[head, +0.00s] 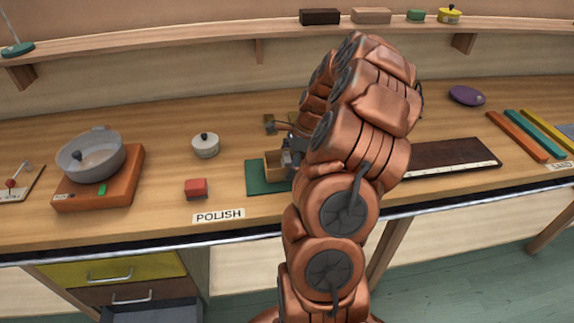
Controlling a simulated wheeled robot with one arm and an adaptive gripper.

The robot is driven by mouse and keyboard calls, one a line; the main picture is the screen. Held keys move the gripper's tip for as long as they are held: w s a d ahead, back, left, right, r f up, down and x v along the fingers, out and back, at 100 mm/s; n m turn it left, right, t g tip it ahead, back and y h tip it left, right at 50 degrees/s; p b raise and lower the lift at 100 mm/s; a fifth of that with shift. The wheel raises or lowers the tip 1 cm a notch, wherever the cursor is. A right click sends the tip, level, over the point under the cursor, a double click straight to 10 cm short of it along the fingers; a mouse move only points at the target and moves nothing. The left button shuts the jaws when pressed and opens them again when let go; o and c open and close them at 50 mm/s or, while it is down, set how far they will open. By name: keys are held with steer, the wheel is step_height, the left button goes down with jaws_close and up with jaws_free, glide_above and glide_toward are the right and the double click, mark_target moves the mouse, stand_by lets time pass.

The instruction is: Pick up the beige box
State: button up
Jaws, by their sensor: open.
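A small tan, open-topped box (275,166) sits on a green mat (258,186) near the middle of the workbench, its right side hidden by my gripper. A beige block-like box (371,15) lies on the wall shelf at the top; I cannot tell which of the two is the beige box. My gripper (290,160) is open, at the right side of the tan box on the mat. My arm hides most of the gripper, and I cannot tell whether it touches the box.
A red block (196,189) and a white lidded pot (205,145) stand left of the mat. A dark board (440,157) lies to the right. A dark brown box (320,16) is on the shelf.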

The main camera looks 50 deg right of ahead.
steer(key=c, duration=1)
steer(key=shift+o, duration=0.2)
steer(key=shift+r, duration=0.15)
